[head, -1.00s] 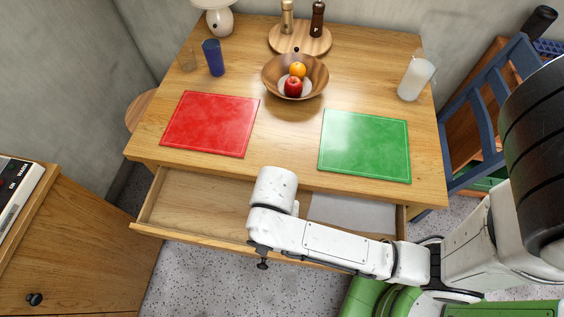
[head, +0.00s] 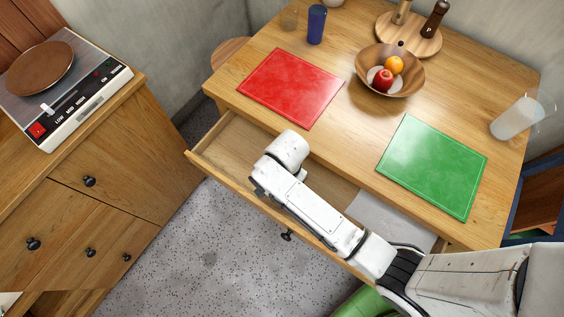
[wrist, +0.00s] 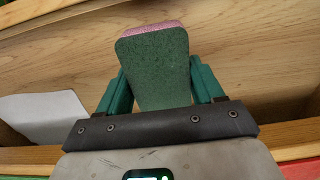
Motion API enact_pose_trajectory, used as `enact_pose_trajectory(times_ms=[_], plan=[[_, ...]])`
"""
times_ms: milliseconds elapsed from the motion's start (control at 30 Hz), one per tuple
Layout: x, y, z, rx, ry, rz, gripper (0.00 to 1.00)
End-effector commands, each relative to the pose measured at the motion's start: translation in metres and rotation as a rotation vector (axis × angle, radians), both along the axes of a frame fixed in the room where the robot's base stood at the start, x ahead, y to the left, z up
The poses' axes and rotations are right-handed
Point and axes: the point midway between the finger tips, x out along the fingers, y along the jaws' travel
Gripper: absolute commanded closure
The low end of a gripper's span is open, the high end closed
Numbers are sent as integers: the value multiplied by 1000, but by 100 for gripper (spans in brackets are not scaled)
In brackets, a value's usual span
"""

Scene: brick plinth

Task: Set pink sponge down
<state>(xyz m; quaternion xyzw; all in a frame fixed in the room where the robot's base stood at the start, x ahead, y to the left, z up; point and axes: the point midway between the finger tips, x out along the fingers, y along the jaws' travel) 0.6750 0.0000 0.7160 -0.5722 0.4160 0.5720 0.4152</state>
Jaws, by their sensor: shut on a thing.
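The pink sponge (wrist: 155,68) shows in the wrist view, with a dark green face towards the camera and a pink layer along its far edge. My gripper (wrist: 158,88) is shut on it, with a green finger on each side. Behind the sponge is the wooden inside of the open drawer (wrist: 245,55). I cannot tell whether the sponge touches the drawer floor. In the head view my arm hides the gripper and the sponge; the open drawer (head: 233,148) lies under the arm.
A white sheet-like thing (head: 380,215) lies in the drawer's right part. On the table are a red board (head: 291,88), a green board (head: 433,166), a fruit bowl (head: 362,68), a blue cup (head: 316,24) and a pitcher (head: 516,118). A cabinet with a hot plate (head: 60,85) stands left.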

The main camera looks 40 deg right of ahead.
Motion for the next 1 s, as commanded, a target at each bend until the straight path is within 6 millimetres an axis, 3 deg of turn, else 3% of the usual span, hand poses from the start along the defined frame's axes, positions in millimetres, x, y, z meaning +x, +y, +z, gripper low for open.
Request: enact_pose_trajectory(times_ms=[333, 533, 967, 1000], plan=[[21, 2, -25, 0, 0, 0, 62], [20, 2, -51, -1, 1, 0, 62], [20, 1, -58, -1, 0, 0, 62], [20, 1, -57, -1, 0, 0, 30]])
